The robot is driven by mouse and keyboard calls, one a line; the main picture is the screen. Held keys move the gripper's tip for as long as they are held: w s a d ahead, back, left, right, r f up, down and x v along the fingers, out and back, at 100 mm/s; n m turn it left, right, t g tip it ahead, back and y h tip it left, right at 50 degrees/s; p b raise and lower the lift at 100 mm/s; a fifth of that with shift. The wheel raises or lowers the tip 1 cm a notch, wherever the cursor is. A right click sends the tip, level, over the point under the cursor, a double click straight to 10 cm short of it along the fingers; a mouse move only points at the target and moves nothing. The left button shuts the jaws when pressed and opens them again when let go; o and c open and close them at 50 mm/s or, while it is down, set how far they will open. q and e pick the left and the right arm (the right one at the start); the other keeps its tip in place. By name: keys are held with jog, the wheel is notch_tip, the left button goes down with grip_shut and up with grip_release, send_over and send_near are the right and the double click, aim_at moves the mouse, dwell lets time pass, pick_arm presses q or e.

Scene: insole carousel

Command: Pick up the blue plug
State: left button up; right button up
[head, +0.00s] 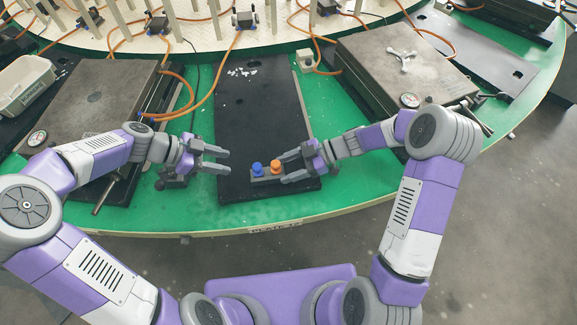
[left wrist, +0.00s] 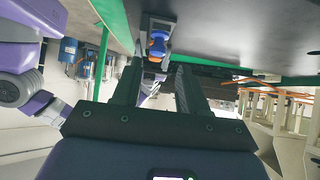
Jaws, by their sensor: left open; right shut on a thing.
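The blue plug (head: 257,168) stands upright at the left end of a small grey block (head: 266,179) on the black mat. An orange plug (head: 277,168) stands beside it at the right end. My left gripper (head: 229,161) is open and empty, a little left of the blue plug and apart from it. In the left wrist view the blue plug (left wrist: 157,47) shows beyond the open fingers, overlapping the orange one. My right gripper (head: 283,169) comes from the right. Its fingers are shut on the grey block's right end, around the orange plug; the contact is partly hidden.
The black mat (head: 255,105) lies on a green carousel top (head: 200,205) with a pale front rim. Heavy grey plates stand left (head: 95,95) and right (head: 400,65) of the mat. Orange hoses (head: 185,100) run at the back. The mat behind the block is mostly clear.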

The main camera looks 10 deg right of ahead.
aim_at(253, 174)
pick_arm(q)
jog(key=o, duration=0.3)
jog(key=s+m+t, duration=0.1)
jog(key=m, duration=0.9)
jog(key=s+a+m+t+h, duration=0.1)
jog(key=s+m+t, duration=0.1)
jog(key=m, duration=0.9)
jog(key=s+a+m+t, duration=0.1)
jog(key=m+t, duration=0.1)
jog(key=m, duration=0.8)
jog(key=shift+s+f+m+h, duration=0.35)
jog(key=shift+m+h, duration=0.05)
jog(key=x, duration=0.6)
jog(key=shift+w+d+f, duration=0.1)
jog(key=shift+d, duration=0.1)
jog(key=shift+x, duration=2.65)
grip_shut()
